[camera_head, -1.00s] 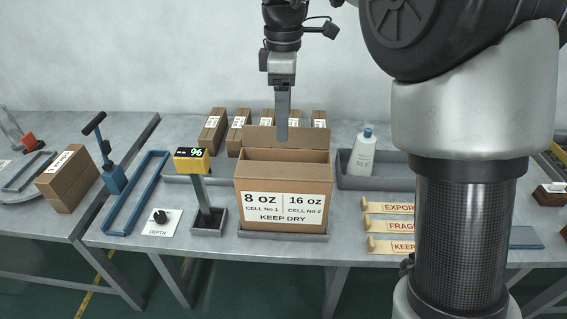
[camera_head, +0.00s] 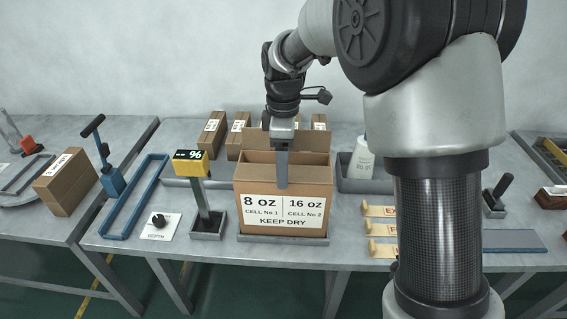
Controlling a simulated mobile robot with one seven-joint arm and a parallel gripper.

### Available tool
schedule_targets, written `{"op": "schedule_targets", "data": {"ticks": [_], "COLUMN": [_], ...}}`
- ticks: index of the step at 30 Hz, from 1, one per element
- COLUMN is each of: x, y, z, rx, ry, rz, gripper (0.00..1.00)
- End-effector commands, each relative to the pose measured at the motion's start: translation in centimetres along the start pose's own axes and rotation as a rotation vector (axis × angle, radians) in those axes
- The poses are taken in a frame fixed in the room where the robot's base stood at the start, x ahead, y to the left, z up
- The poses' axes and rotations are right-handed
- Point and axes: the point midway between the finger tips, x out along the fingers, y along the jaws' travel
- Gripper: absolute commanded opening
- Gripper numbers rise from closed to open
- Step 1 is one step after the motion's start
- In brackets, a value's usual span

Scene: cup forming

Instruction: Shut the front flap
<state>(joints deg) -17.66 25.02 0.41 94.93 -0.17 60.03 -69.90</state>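An open brown carton (camera_head: 300,222) stands in a shallow grey tray (camera_head: 284,239) at the middle of the bench. Its front carries a white label reading 8 oz, 16 oz and KEEP DRY. The back flap (camera_head: 312,140) stands up behind the opening. I cannot clearly tell the front flap from the carton's front wall. My gripper (camera_head: 282,186) points straight down, its tip overlapping the upper front of the carton above the label. It shows as one narrow grey bar, so the finger gap is hidden. I cannot tell whether it touches the cardboard.
A yellow display on a post (camera_head: 192,163) reads 96 close left of the carton. A white bottle (camera_head: 363,158) stands in a grey bin behind right. Several small cartons (camera_head: 214,136) line the back. Wooden label stamps (camera_head: 380,229) lie at right. A blue frame (camera_head: 135,196) lies left.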

Motion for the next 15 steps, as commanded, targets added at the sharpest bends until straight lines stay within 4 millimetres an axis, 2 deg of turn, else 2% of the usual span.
{"op": "schedule_targets", "data": {"ticks": [2,9,15], "x": [-0.02,-0.05,-0.37], "y": [0.00,0.01,0.17], "z": [-0.01,-0.02,-0.02], "rx": [0.000,0.000,0.000], "ry": [0.000,0.000,0.000], "rz": [0.000,0.000,-0.029], "gripper": [0.63,0.25,0.25]}}
